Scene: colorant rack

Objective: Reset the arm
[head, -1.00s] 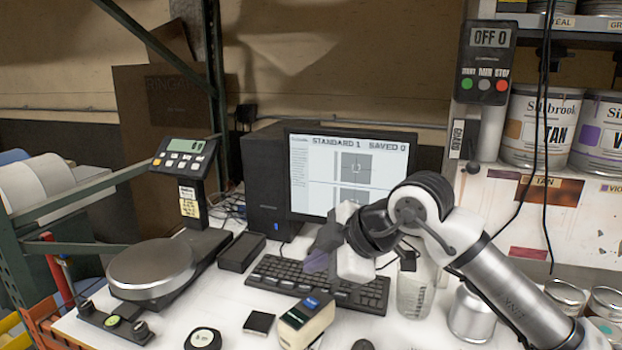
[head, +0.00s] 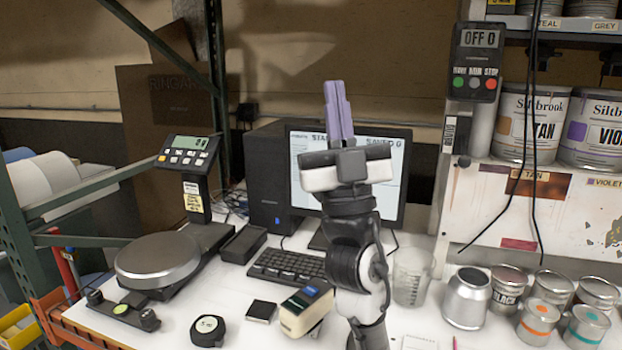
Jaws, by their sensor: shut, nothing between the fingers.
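My gripper (head: 338,110) points upward in the head view, in front of the monitor (head: 397,165). Its two purple fingers are together, with nothing seen between them. My arm stands upright at the middle of the bench (head: 240,295) and hides part of the screen and the right side of the keyboard (head: 285,264). The gripper appears clear of the things on the bench.
A scale (head: 158,260) stands at the left. A handheld device (head: 306,310) lies close to my arm's left side. A clear beaker (head: 411,277), a metal canister (head: 466,298) and several small cans stand to the right. Large paint cans (head: 530,122) sit on the rack.

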